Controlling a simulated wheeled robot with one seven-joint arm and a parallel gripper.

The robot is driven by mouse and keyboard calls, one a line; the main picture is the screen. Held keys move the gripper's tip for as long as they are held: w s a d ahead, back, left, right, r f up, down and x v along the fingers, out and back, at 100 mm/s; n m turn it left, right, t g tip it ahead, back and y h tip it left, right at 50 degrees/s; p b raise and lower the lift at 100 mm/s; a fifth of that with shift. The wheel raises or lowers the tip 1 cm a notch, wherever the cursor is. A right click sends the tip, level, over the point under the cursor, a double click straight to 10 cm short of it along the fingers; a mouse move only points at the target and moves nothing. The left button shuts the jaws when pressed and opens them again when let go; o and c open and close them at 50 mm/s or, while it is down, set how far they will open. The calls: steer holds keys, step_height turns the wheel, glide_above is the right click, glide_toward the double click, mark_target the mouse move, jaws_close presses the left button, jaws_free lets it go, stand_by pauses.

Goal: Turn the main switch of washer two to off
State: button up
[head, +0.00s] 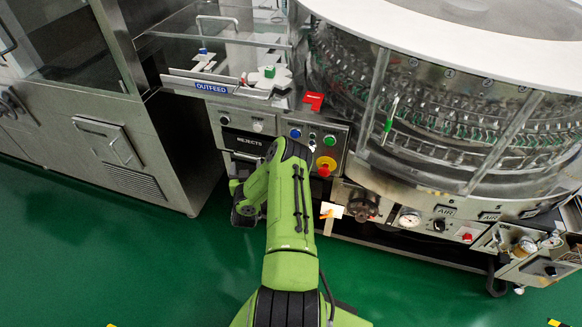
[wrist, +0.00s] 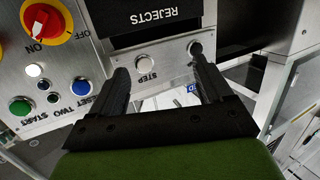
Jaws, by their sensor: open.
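The main switch, a red rotary knob on a yellow disc (wrist: 48,22), is at the upper left of the wrist view, which shows the panel upside down. Its white mark is on the ON side; OFF is printed to the right. It also shows in the head view as a yellow disc with red (head: 325,166), just right of my arm's end. My gripper (wrist: 158,64) is open and empty, its fingers either side of the STEP button (wrist: 146,63), to the right of the switch. In the head view my arm hides the fingers.
Near the switch are a green button (wrist: 20,106), a blue button (wrist: 80,89) and small lamps, with the word TWO printed between. The REJECTS slot (wrist: 150,38) is above STEP. A red box (head: 313,101) and a glass drum (head: 450,110) stand above the panel. Green floor is clear.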

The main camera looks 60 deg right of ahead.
steer(key=s+f+m+g+h+b, duration=0.1)
steer(key=s+f+m+g+h, duration=0.4)
steer(key=s+f, duration=0.5)
steer(key=d+r+y+b, duration=0.1)
steer(key=d+r+b, duration=0.1)
steer(key=d+b, duration=0.8)
steer(key=d, duration=0.5)
steer(key=shift+g, duration=0.4)
steer(key=shift+w+d, duration=0.1)
steer(key=c, duration=1)
steer(key=shift+n, duration=0.3)
